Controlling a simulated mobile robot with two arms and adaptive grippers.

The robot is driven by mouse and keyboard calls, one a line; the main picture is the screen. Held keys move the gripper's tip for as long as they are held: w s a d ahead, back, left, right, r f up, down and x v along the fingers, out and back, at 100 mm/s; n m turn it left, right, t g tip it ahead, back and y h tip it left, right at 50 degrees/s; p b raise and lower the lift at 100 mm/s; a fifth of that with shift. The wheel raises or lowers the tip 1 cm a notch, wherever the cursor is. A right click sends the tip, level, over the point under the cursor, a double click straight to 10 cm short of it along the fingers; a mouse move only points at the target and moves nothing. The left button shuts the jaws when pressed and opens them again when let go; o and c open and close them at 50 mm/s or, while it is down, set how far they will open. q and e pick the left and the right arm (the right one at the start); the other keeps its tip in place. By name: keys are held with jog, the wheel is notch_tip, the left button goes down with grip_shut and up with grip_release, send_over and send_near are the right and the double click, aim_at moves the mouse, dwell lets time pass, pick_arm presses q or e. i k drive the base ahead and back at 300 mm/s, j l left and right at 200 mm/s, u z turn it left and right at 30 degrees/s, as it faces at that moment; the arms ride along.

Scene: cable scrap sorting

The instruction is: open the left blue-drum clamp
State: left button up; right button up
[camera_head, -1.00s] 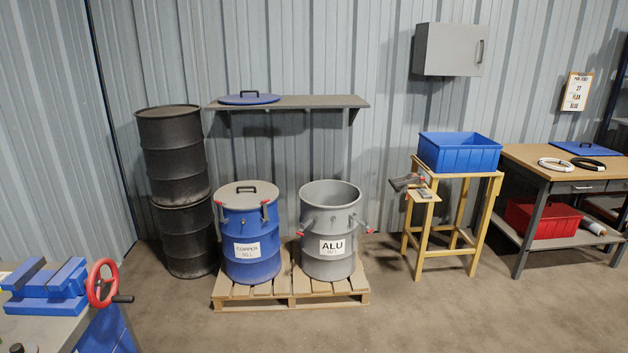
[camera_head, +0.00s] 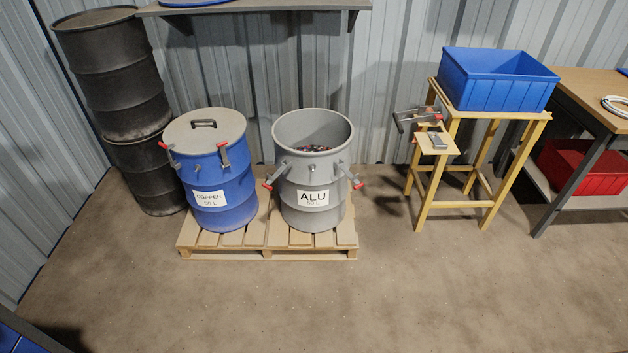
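The blue drum (camera_head: 232,188), labelled COPPER, stands upright on the left of a wooden pallet. Its grey lid (camera_head: 204,129) with a dark handle is on. The left clamp (camera_head: 170,155) on its rim has a red tip and stands up against the lid edge. The right clamp (camera_head: 223,152) also stands up at the rim with its red tip near the lid. Neither of my grippers shows in this view.
A grey open drum (camera_head: 312,174), labelled ALU, stands beside the blue drum with its red-tipped clamps swung outward. Black drums (camera_head: 118,85) are stacked behind left. The pallet (camera_head: 268,253) edge faces clear floor. A wooden stand (camera_head: 448,190) with a blue bin (camera_head: 497,82) is at right.

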aim_at(169, 155)
jog(key=i, duration=1)
